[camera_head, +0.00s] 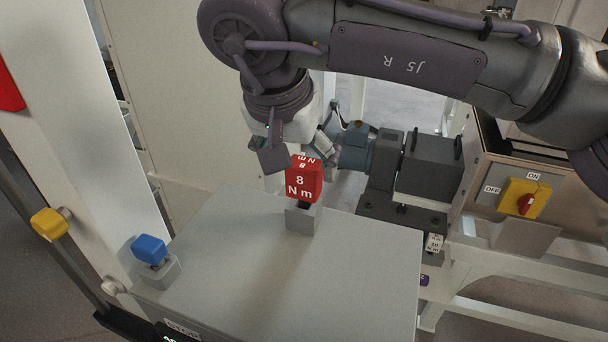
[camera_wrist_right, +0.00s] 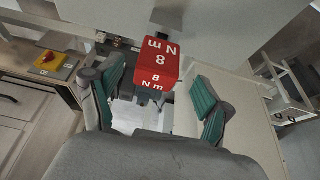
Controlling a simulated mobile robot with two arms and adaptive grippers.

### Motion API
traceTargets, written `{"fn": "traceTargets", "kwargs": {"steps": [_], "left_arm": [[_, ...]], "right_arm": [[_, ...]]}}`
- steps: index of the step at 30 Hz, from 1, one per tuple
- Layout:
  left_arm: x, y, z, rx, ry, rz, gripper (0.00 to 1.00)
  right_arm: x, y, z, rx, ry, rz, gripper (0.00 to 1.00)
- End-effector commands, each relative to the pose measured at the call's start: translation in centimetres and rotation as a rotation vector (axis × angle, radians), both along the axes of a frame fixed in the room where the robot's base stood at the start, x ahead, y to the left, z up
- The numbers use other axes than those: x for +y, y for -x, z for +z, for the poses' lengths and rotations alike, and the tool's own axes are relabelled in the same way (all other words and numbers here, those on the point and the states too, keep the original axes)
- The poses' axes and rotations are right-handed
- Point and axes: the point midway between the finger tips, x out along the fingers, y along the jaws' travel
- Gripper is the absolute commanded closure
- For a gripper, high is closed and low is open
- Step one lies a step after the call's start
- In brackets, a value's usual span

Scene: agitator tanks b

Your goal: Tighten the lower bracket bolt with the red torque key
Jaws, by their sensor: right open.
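The red torque key (camera_head: 303,184), marked "8 N m", stands upright in a small grey holder (camera_head: 302,217) on a grey cabinet top. My right gripper (camera_head: 298,151) is open just above and behind the red head. In the right wrist view the red key (camera_wrist_right: 158,62) shows between and beyond the two teal-padded fingers, with gaps on both sides; no grip is seen. A dark bracket plate (camera_head: 385,213) with dark bolts lies behind the cabinet, by a small tag (camera_head: 433,243). I cannot tell which bolt is the lower one. My left gripper is out of view.
A blue-headed key (camera_head: 149,249) stands in a holder at the cabinet's left corner. A yellow knob (camera_head: 50,224) is on the left frame. A motor unit (camera_head: 430,165) and a box with a yellow-red switch (camera_head: 524,199) stand right. The cabinet top (camera_head: 240,275) is otherwise clear.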

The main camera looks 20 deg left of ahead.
Motion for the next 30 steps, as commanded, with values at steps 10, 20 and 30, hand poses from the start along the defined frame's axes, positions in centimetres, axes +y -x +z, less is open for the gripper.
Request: {"fn": "traceTargets", "kwargs": {"steps": [10, 20, 30], "left_arm": [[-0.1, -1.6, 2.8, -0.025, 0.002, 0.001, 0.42], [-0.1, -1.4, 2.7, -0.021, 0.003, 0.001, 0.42], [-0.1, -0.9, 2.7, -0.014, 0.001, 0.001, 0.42]], "right_arm": [[-0.3, -1.9, -3.9, 0.003, 0.000, -0.001, 0.21], [-0.3, -2.1, -4.6, 0.000, -0.001, -0.002, 0.26], [-0.3, -2.1, -4.6, 0.000, -0.001, -0.002, 0.82]]}}
